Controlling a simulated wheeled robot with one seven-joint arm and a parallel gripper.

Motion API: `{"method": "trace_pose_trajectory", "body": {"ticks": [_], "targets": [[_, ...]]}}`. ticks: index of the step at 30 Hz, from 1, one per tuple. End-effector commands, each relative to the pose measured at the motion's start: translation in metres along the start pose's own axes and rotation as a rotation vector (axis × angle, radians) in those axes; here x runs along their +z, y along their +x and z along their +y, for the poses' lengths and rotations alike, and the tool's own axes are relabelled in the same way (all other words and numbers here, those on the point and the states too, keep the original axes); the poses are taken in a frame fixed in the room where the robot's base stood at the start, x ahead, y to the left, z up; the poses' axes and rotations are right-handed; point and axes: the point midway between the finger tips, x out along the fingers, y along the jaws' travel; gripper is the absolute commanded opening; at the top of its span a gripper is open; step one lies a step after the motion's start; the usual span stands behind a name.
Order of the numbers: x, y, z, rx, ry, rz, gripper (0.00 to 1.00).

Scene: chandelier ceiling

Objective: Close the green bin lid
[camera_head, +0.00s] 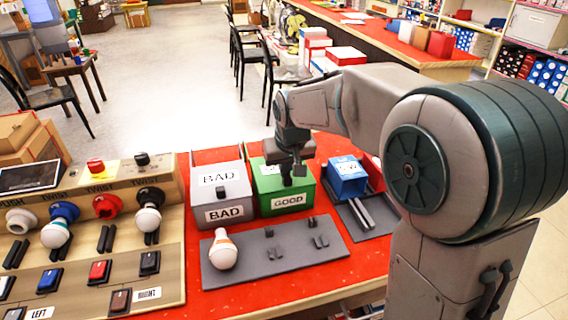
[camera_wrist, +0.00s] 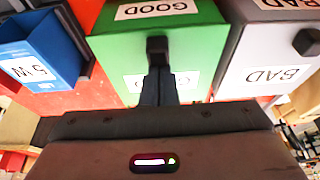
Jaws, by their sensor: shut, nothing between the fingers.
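The green bin (camera_head: 300,186) stands on the red table between the grey BAD bin and the blue box. Its lid (camera_head: 262,183) lies down over the top, much like the lid of the grey bin. The lid also shows in the wrist view (camera_wrist: 117,62), with a black knob (camera_wrist: 157,46) near its front edge and a GOOD label partly behind my fingers. My gripper (camera_head: 293,178) points down over the lid and is shut and empty. Its fingertips (camera_wrist: 157,72) are right by the knob; I cannot tell whether they touch it or the lid.
The grey BAD bin (camera_head: 235,192) is close on the left, its lid down. The blue box (camera_head: 347,180) is close on the right. A grey plate (camera_head: 290,257) with a white bulb (camera_head: 222,252) lies in front. A switch panel (camera_head: 75,270) with bulbs fills the left.

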Motion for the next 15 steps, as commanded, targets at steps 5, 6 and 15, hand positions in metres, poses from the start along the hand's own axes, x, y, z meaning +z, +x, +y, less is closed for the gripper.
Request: {"method": "trace_pose_trajectory", "body": {"ticks": [5, 6, 15], "targets": [[0.0066, 0.0008, 0.0016, 0.002, 0.002, -0.015, 0.0], [0.0068, 0.0009, 0.0017, 0.002, 0.002, -0.016, 0.0], [0.0074, -0.0043, 0.0034, 0.004, 0.004, -0.019, 0.0]]}}
